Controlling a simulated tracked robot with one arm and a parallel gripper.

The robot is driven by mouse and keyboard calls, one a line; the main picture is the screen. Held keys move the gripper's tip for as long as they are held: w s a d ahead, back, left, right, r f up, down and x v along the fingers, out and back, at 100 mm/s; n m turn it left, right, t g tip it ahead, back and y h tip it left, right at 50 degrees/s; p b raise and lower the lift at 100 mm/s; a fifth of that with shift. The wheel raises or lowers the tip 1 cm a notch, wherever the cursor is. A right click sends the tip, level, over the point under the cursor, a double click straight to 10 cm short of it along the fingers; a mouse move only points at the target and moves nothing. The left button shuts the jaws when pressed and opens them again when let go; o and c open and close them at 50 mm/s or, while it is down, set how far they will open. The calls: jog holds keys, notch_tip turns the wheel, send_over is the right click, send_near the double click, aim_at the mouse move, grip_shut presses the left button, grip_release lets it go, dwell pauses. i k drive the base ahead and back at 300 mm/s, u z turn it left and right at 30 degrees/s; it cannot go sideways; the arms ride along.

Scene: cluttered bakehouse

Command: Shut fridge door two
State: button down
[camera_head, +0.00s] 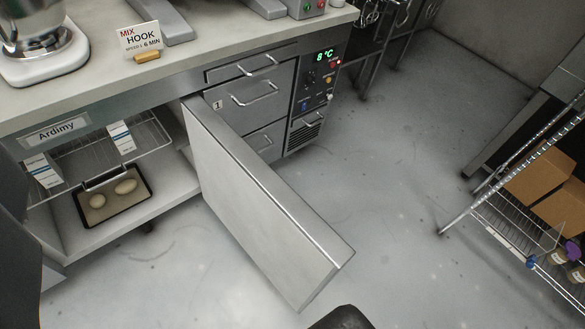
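A fridge door (255,195) stands wide open, swung out from the under-counter fridge over the floor. Its pale panel and metal edge face me, and no number shows on it. The open compartment to its left has a wire shelf (85,155) with white cartons (120,137) and a dark tray (92,209) with two pale, rounded pieces on the cabinet floor. A dark rounded shape (341,318) shows at the bottom edge, apart from the door in the picture. It may be part of my gripper, but no fingertips can be made out.
Drawers (255,95) with a small "1" label and a control panel (318,78) reading 8°C are right of the opening. A wire rack (510,230) with cardboard boxes (545,187) stands at the right. Grey floor (395,170) between is clear. A mixer (45,45) stands on the counter.

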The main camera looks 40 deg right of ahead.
aim_at(300, 254)
jog(key=z, duration=2.3)
jog(key=i, duration=0.45)
jog(key=u, duration=2.35)
